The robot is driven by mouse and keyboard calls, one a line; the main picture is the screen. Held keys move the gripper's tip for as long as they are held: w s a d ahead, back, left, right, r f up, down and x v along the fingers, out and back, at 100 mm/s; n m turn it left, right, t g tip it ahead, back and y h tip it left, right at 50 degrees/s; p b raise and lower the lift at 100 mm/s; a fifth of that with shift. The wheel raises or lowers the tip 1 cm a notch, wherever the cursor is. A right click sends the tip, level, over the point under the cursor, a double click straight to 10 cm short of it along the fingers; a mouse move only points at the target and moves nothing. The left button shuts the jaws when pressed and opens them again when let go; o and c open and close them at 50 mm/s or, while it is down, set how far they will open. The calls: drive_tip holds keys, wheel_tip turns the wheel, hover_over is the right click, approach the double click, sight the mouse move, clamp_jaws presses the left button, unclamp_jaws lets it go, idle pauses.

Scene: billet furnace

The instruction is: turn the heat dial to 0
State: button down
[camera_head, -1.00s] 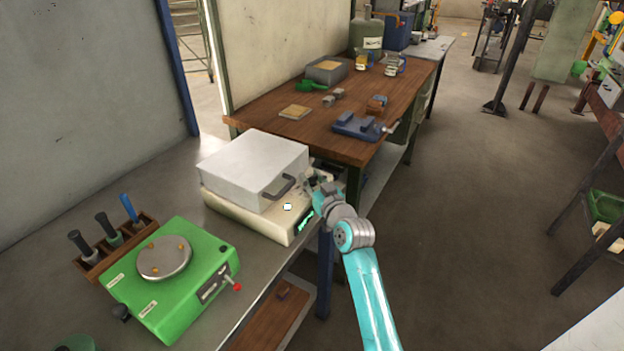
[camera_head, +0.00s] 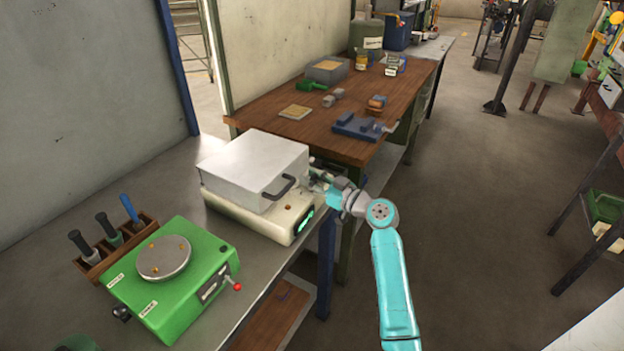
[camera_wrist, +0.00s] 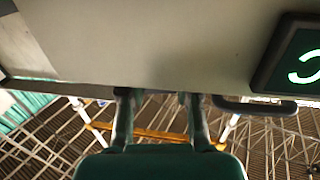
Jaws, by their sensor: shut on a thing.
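The furnace is a white box (camera_head: 250,165) with a dark handle on a cream base (camera_head: 245,218). A green-lit display (camera_head: 304,222) is on the base's front; in the wrist view it is at the right edge (camera_wrist: 300,68), its reading only partly in frame. My gripper (camera_head: 318,180) is at the base's front panel, beyond the display. In the wrist view, its two fingers (camera_wrist: 158,100) stand apart at the panel's edge, shut on the heat dial. The dial itself is hidden, so its setting cannot be read.
A small brown round part (camera_head: 288,207) sits on the base near the display. A green device (camera_head: 175,275) with a red-tipped lever stands nearer on the bench. A wooden table (camera_head: 370,140) with a blue vise (camera_head: 358,127) is behind.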

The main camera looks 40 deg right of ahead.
drive_tip(key=shift+f, duration=0.1)
drive_tip(key=c, duration=0.8)
unclamp_jaws()
drive_tip(key=shift+s, duration=0.1)
drive_tip(key=s+d, duration=0.2)
drive_tip(key=s, duration=0.9)
drive_tip(key=shift+s+d, duration=0.15)
drive_tip(key=shift+s, duration=0.15)
